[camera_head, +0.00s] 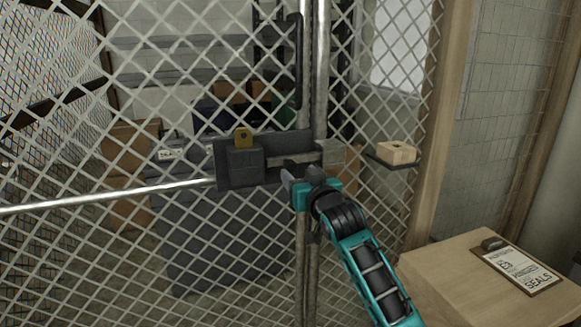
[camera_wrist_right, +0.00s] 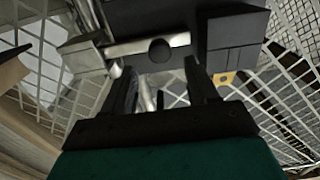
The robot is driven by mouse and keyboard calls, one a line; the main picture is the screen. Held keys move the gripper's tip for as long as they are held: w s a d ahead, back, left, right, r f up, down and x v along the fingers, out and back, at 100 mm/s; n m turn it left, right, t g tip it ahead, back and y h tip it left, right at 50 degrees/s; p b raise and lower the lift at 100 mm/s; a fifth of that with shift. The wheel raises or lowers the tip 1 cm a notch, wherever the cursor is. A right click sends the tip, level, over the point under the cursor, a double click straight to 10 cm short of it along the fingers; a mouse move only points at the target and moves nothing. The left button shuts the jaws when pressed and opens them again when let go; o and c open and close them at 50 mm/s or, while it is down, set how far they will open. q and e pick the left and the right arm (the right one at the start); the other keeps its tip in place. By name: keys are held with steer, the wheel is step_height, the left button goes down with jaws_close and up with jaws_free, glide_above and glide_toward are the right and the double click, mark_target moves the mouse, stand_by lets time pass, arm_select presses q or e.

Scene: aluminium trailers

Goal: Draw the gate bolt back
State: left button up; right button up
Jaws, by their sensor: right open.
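The gate bolt is a pale bar (camera_head: 290,158) running from a dark housing (camera_head: 245,164) across to a keeper (camera_head: 331,153) on the gate post. In the right wrist view the bar (camera_wrist_right: 128,46) spans between the keeper (camera_wrist_right: 82,56) and the housing (camera_wrist_right: 238,30). A round black knob (camera_wrist_right: 159,50) stands out from the bar. My right gripper (camera_head: 302,175) is open just below the bar. In the wrist view its fingers (camera_wrist_right: 160,72) lie either side of the knob's line, with the knob just beyond the tips; contact cannot be told. My left gripper is not in view.
A brass tab (camera_head: 243,137) sits on top of the housing. Wire mesh (camera_head: 130,240) surrounds the bolt, and a dark pull handle (camera_head: 298,60) is above. A small shelf with a wooden block (camera_head: 397,152) is at right. A wooden box (camera_head: 450,285) carries a clipboard (camera_head: 517,270).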

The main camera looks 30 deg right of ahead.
mark_target(291, 167)
steer(key=x, duration=0.6)
steer(key=shift+w, duration=0.4)
steer(key=shift+c, duration=0.2)
jaws_close()
